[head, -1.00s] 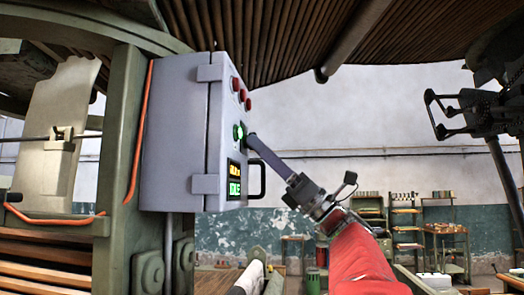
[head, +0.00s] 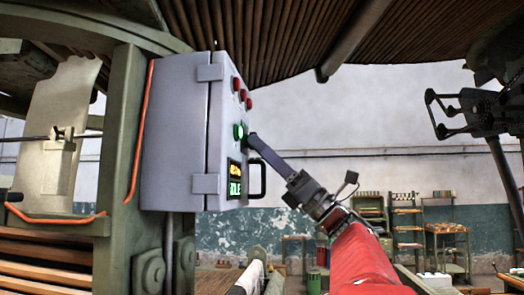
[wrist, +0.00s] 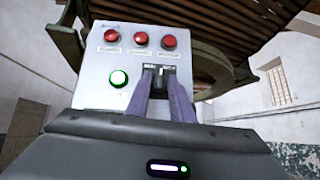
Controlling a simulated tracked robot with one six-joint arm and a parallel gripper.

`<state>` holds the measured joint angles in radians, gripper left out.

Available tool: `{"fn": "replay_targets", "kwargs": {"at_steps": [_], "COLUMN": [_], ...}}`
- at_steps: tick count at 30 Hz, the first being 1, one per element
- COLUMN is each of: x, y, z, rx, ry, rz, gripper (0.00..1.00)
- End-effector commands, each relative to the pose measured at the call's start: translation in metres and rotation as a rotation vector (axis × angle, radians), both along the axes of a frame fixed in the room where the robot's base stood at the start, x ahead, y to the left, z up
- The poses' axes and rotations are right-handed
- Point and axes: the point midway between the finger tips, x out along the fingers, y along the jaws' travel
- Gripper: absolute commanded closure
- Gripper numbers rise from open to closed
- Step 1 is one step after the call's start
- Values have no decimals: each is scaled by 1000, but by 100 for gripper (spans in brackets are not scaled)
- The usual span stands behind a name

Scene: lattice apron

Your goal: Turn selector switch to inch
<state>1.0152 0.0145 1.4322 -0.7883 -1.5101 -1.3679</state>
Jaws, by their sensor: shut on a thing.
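A grey control box (head: 175,130) is fixed to a green post at the left of the head view. In the wrist view its front panel (wrist: 100,75) carries the selector switch (wrist: 158,72), right of a lit green button (wrist: 119,78). My gripper (head: 250,140) reaches the panel from the right. In the wrist view its two purple fingers (wrist: 158,76) are shut on the switch knob. The fingers cover most of the knob, and I cannot read the labels or tell which position it points to.
Red buttons (wrist: 141,39) sit in a row above the switch. A black handle (head: 263,180) and a lit display (head: 235,179) are below it on the box. A slatted roof (head: 270,35) hangs overhead. Shelves (head: 405,220) stand far back at the right.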

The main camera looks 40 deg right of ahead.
Motion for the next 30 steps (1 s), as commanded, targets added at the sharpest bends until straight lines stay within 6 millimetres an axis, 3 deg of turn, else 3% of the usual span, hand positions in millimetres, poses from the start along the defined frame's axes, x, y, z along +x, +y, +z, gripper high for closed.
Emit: {"fn": "replay_targets", "kwargs": {"at_steps": [30], "x": [-7], "y": [8], "z": [4], "rx": [535], "ry": [411], "rz": [-3], "gripper": [100]}}
